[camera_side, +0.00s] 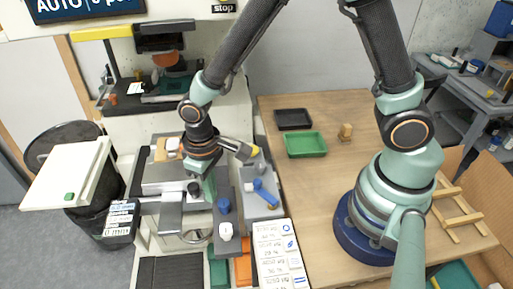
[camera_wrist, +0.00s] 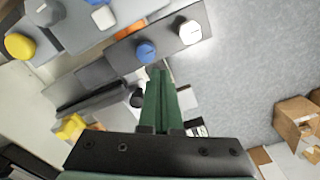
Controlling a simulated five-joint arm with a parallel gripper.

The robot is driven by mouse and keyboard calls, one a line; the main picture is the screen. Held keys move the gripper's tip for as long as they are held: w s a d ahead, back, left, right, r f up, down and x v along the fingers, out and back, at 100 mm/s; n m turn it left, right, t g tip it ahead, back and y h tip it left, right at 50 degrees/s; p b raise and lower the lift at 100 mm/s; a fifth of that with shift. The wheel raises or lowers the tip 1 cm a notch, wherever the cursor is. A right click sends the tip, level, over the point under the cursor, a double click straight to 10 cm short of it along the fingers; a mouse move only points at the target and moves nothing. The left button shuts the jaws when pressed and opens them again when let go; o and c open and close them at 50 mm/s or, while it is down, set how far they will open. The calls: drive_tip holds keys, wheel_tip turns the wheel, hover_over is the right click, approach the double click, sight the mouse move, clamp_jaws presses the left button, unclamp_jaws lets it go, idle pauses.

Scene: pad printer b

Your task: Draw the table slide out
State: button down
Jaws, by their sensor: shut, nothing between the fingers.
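The pad printer's table slide looks like the grey plate (camera_side: 165,172) at the machine's front; I cannot tell how far out it stands. A black knob (camera_side: 193,188) sits at its front right, and a black knob (camera_wrist: 137,98) also shows in the wrist view, just left of my fingers. My gripper (camera_side: 211,199) points down beside the knob, on its right. In the wrist view my green fingers (camera_wrist: 157,75) are together with nothing between them. Whether they touch the knob I cannot tell. The fingers and the arm hide part of the slide.
A dark rail right of my gripper carries a blue knob (camera_side: 224,205) and a white knob (camera_side: 226,231). A grey tray (camera_side: 267,213) holds a blue-handled tool. A white panel (camera_side: 68,173) with a green button stands left. A green tray (camera_side: 305,145) lies on the wooden bench (camera_side: 300,220).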

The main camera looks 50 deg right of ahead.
sight(193, 186)
drive_tip(key=c, duration=1.2)
unclamp_jaws()
drive_tip(key=o, duration=0.6)
drive_tip(key=shift+w+r+m, duration=0.3)
drive_tip(key=shift+w+m, duration=0.1)
drive_tip(key=shift+w, duration=0.1)
drive_tip(key=shift+o, duration=0.3)
drive_tip(key=w+d+r+m, duration=0.1)
drive_tip(key=w+r+m, duration=0.5)
drive_tip(key=w+m, duration=0.1)
drive_tip(key=shift+w+d+r+m, duration=0.25)
drive_tip(key=shift+r+m, duration=0.1)
drive_tip(key=shift+m, duration=0.25)
wheel_tip(193, 186, down, 12)
clamp_jaws()
drive_tip(key=shift+r, duration=0.1)
